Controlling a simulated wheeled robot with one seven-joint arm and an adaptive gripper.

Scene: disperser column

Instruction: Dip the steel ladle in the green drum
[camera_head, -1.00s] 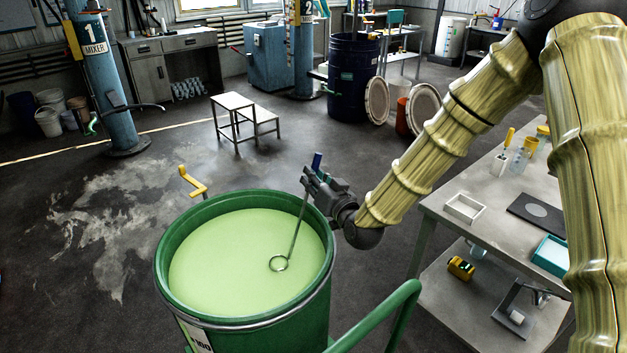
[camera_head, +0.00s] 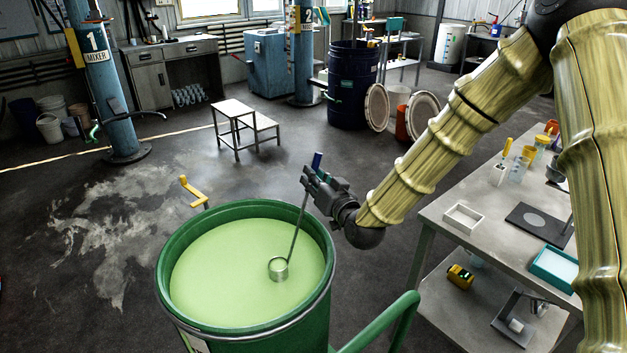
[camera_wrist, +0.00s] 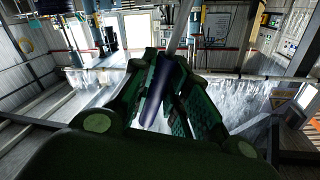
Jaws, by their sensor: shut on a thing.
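The green drum (camera_head: 320,310) stands in the front middle, filled nearly to its rim with pale green liquid (camera_head: 215,265). The steel ladle has a thin slanting shaft and a small round cup (camera_head: 279,268) over the right part of the liquid. The side of the cup shows; whether its bottom touches the liquid I cannot tell. My gripper (camera_head: 314,180) is above the drum's back right rim, shut on the ladle's dark blue handle. In the wrist view, the handle (camera_wrist: 158,95) lies between my fingers; the cup is hidden there.
A grey workbench (camera_head: 440,215) with a white tray (camera_head: 463,217) and small containers stands to the right. A green rail (camera_head: 385,325) is beside the drum's right front. A yellow lever (camera_head: 190,190) is behind the drum. A step stool (camera_head: 235,112) stands farther back; floor at left is clear.

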